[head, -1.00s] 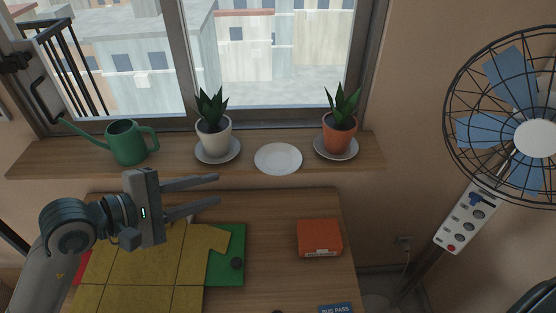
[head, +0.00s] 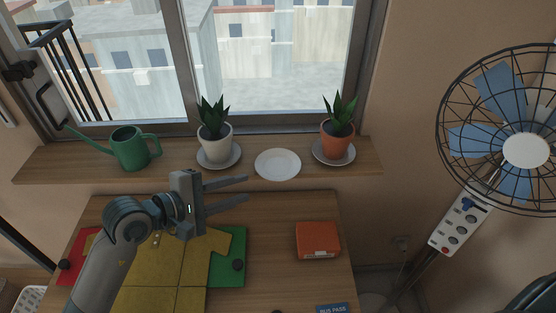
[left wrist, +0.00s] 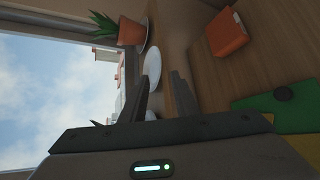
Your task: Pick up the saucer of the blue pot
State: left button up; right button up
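An empty white saucer (head: 278,164) lies on the wooden window sill between two potted plants; it also shows in the left wrist view (left wrist: 152,68). No blue pot is in view. A white pot (head: 216,147) stands on its own saucer to the left, and a terracotta pot (head: 338,137) stands on another to the right. My left gripper (head: 246,189) is open and empty, fingers pointing right, below and left of the empty saucer in the head view and apart from it. Its fingers also show in the left wrist view (left wrist: 162,97). My right gripper is not in view.
A green watering can (head: 130,149) stands at the sill's left. Below, the table holds a yellow cloth (head: 160,270), a green item (head: 228,277), and an orange box (head: 318,241). A fan (head: 525,150) stands at right. The window is behind the sill.

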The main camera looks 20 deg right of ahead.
aim_at(272, 179)
pick_arm(q)
jog(key=p+x, duration=0.1)
jog(key=x, duration=0.3)
jog(key=shift+d+f, duration=0.1)
jog(key=shift+d, duration=0.15)
jog(key=shift+w, duration=0.1)
jog(key=p+x, duration=0.3)
jog(key=x, duration=0.1)
jog(key=shift+w+d+f+p, duration=0.1)
jog(key=shift+d+p, duration=0.1)
jog(key=shift+p, duration=0.15)
jog(key=shift+w+d+f, duration=0.15)
jog(key=shift+d+f, duration=0.1)
grip_shut()
